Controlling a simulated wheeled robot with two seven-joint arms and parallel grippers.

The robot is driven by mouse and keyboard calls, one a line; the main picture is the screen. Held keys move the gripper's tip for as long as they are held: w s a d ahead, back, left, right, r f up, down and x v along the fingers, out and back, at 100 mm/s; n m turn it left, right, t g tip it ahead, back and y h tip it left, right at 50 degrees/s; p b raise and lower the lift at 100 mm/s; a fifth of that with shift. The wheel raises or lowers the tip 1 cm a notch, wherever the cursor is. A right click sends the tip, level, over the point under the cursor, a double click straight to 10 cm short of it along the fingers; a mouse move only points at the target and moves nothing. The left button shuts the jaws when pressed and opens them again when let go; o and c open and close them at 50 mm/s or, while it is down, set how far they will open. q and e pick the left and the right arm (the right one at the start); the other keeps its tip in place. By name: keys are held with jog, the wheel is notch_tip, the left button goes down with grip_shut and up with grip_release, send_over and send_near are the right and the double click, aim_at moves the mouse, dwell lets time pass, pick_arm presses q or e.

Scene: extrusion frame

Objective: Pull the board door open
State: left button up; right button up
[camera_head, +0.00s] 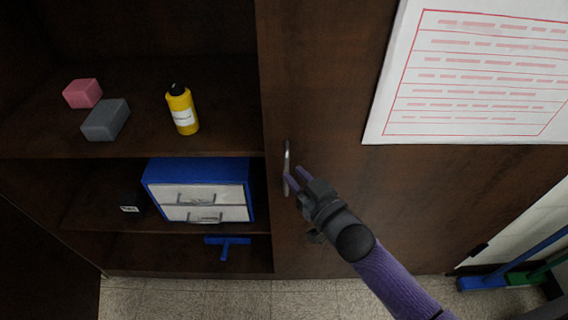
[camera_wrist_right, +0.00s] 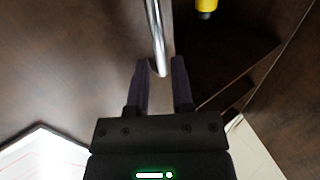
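The board door (camera_head: 330,80) is a dark brown wooden panel covering the right part of the cabinet, with a white sheet (camera_head: 480,75) printed with a red table on it. Its upright silver handle (camera_head: 287,160) is near the door's left edge. My right gripper (camera_head: 297,178) is at the lower end of the handle, its purple fingers apart. In the right wrist view the handle (camera_wrist_right: 154,35) comes down in line with the gap between the fingers (camera_wrist_right: 160,75); I cannot tell whether it touches them. My left gripper is not in view.
The open left part holds a pink block (camera_head: 83,93), a grey block (camera_head: 106,120), a yellow bottle (camera_head: 182,110), a blue drawer box (camera_head: 200,188) and a blue T-shaped tool (camera_head: 227,243). Blue and green broom-like items (camera_head: 515,275) stand at lower right. The floor in front (camera_head: 200,300) is clear.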

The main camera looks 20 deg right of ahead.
aim_at(288, 168)
jog(key=shift+b+x, duration=0.4)
jog(key=shift+x, duration=1.55)
jog(key=shift+c, duration=0.2)
grip_shut()
